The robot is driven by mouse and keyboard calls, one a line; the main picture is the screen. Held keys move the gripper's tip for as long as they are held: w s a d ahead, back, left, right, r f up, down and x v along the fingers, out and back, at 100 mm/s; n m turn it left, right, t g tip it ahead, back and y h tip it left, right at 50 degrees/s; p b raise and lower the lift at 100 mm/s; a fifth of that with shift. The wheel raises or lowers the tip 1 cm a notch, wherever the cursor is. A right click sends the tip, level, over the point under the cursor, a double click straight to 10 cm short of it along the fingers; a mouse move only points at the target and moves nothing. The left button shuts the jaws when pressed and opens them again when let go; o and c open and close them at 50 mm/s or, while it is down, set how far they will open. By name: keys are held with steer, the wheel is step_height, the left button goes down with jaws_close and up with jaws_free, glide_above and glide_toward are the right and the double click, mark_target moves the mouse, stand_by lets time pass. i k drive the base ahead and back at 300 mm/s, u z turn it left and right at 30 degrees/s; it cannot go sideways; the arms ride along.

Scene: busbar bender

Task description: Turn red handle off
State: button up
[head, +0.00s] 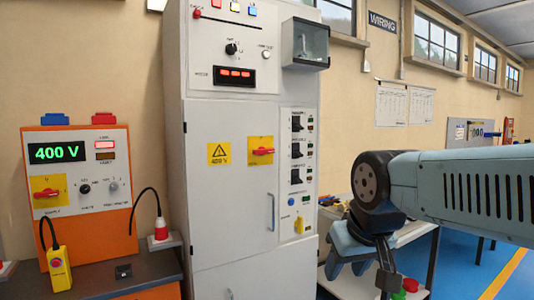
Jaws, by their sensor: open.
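A red handle (262,151) sits on a yellow plate on the door of the tall grey cabinet (222,215). Its bar lies about horizontal. A second red handle (46,193) sits on a yellow plate on the orange power supply (90,235) at left, also about horizontal. My gripper (348,270) hangs at the lower right, in front of the shelf, fingers pointing down. It is open and empty, apart from both handles and well to their right.
The cabinet door has a vertical pull (272,212) right of centre and a column of black switches (296,150) beside it. A yellow control box (57,268) and a red plug (161,228) stand at left. Space before the door looks clear.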

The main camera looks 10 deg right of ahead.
mark_target(261, 151)
steer(key=i, duration=0.9)
steer(key=u, duration=0.05)
